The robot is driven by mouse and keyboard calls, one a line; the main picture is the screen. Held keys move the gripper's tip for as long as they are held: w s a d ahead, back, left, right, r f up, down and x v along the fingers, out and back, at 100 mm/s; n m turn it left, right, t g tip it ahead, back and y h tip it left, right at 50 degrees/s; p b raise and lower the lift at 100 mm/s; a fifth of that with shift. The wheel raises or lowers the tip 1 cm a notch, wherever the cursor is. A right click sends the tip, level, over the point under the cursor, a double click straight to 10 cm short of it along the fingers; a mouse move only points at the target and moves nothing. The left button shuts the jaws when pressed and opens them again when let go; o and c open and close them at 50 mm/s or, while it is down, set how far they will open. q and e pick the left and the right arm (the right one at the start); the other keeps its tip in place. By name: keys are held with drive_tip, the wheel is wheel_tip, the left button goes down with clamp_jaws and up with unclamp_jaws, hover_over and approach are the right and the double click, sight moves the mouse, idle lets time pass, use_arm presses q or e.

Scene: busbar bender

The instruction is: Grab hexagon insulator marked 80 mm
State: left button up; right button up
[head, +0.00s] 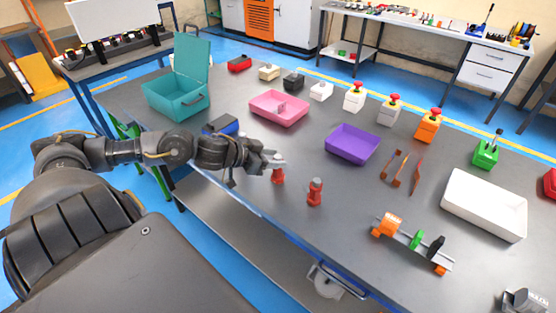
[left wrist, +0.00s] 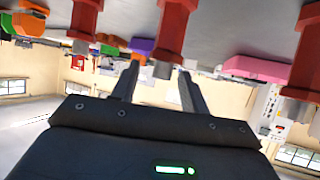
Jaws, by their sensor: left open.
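A red insulator (head: 278,176) with a grey top stands near the front edge of the table, right at my left gripper (head: 272,163). A second red insulator (head: 315,192) stands to its right, clear of the gripper. The upside-down left wrist view shows three red insulators: a middle one (left wrist: 174,32), one at the right (left wrist: 308,50) and one at the upper left (left wrist: 86,18). My left gripper (left wrist: 160,73) is open there, with the middle insulator in line with the gap between its fingers. No size mark is readable. My right gripper is not seen.
A blue box (head: 221,126) and a teal open case (head: 178,95) lie left of the gripper. A pink tray (head: 262,116) and a purple tray (head: 352,153) stand behind. An orange, green and black assembly (head: 410,245) lies to the right. Bare tabletop surrounds the second insulator.

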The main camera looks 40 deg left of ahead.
use_arm(q)
drive_tip(key=shift+p+x, duration=0.3)
drive_tip(key=shift+x, duration=1.65)
drive_tip(key=shift+a+r, duration=0.1)
clamp_jaws()
